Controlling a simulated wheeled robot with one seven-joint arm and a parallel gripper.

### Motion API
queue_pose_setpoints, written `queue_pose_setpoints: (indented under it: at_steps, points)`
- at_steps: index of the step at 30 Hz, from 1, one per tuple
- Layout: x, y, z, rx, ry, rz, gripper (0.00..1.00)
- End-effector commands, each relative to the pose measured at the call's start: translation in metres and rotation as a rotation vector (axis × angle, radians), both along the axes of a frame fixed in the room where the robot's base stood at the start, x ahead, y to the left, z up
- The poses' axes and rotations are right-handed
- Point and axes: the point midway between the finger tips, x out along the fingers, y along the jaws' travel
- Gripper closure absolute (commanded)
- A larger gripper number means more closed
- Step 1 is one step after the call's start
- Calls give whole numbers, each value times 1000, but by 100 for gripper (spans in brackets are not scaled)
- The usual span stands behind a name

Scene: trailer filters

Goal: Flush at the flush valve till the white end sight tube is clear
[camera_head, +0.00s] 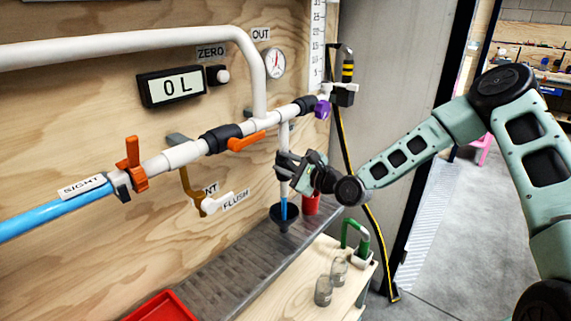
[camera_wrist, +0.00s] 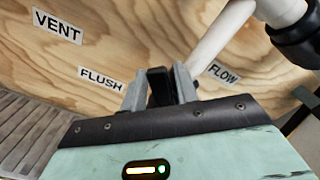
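The sight tube (camera_head: 45,216), under a SIGHT label at the left end of the white pipe, is filled with blue. My gripper (camera_head: 287,163) is at the vertical white drain pipe (camera_head: 284,133) in the head view. In the wrist view, my gripper's fingers (camera_wrist: 160,88) stand close on both sides of a black handle (camera_wrist: 159,84), apparently the flush valve's, near the FLUSH label (camera_wrist: 101,79). The handle's lower part and the valve body are hidden. Below my gripper, the drain pipe's lower part (camera_head: 284,207) shows blue above a dark funnel (camera_head: 284,216).
The display (camera_head: 172,87) reads 0 L. Orange handles (camera_head: 131,165) (camera_head: 247,142) and a purple handle (camera_head: 322,109) sit along the pipe. Glass jars (camera_head: 323,291) and a green-handled item (camera_head: 356,238) stand on the wooden bench. A red tray (camera_head: 162,307) is front left.

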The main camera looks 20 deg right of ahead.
Motion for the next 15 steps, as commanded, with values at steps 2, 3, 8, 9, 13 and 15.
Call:
queue_pose_setpoints:
  at_steps: [2, 3, 8, 9, 13, 15]
  points:
    - [5, -2, 6, 3, -15, -10, 61]
    - [5, -2, 7, 3, -16, -9, 61]
    - [5, -2, 7, 2, -19, -9, 61]
    - [4, -1, 7, -3, -23, -9, 61]
    - [3, 2, 4, -52, -57, -6, 61]
    - [2, 5, 1, -105, -95, -2, 61]
